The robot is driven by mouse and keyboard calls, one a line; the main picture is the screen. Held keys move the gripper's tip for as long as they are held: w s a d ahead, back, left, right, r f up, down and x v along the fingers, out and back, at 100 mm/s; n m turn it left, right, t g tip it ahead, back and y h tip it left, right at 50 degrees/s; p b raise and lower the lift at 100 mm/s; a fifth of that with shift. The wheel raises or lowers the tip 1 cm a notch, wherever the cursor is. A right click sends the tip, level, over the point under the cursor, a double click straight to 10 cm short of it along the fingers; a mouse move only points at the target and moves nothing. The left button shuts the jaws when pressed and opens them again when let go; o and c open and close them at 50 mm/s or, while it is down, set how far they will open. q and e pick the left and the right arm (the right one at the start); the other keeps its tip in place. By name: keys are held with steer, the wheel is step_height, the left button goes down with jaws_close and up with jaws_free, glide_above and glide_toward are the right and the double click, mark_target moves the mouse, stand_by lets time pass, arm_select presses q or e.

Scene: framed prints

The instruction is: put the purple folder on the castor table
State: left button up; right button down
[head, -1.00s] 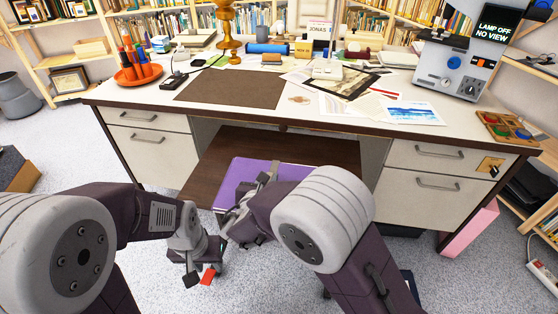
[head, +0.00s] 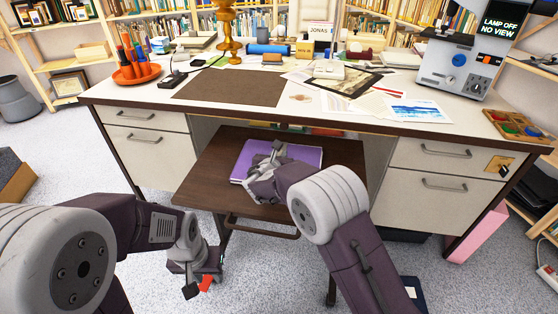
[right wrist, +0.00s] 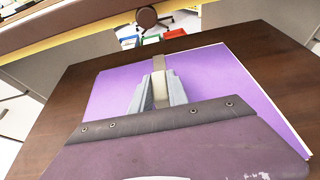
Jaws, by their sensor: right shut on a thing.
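The purple folder (head: 306,155) lies flat at or just above the brown top of the castor table (head: 213,165); I cannot tell whether it fully rests there. My right gripper (head: 274,152) is shut on the folder and reaches over the table from the front. In the right wrist view the folder (right wrist: 215,78) spreads under the fingers (right wrist: 158,80), with the brown top (right wrist: 60,105) around it.
The desk (head: 300,118) stands behind and over the table's rear, with drawers on both sides. A brown handle bar (head: 262,229) runs along the table's front. A pink box (head: 478,236) stands at the right. Grey floor is free at the left front.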

steer(key=shift+r, duration=0.15)
steer(key=c, duration=1.3)
jaws_free()
steer(key=shift+s+a+r, duration=0.1)
steer(key=shift+s, duration=0.1)
steer(key=p+v, duration=0.3)
steer(key=v, duration=0.7)
steer(key=shift+s+r+p, duration=0.15)
steer(key=shift+r+p, duration=0.1)
steer(key=shift+p, duration=0.15)
steer(key=shift+s+a, duration=0.1)
steer(key=shift+s, duration=0.55)
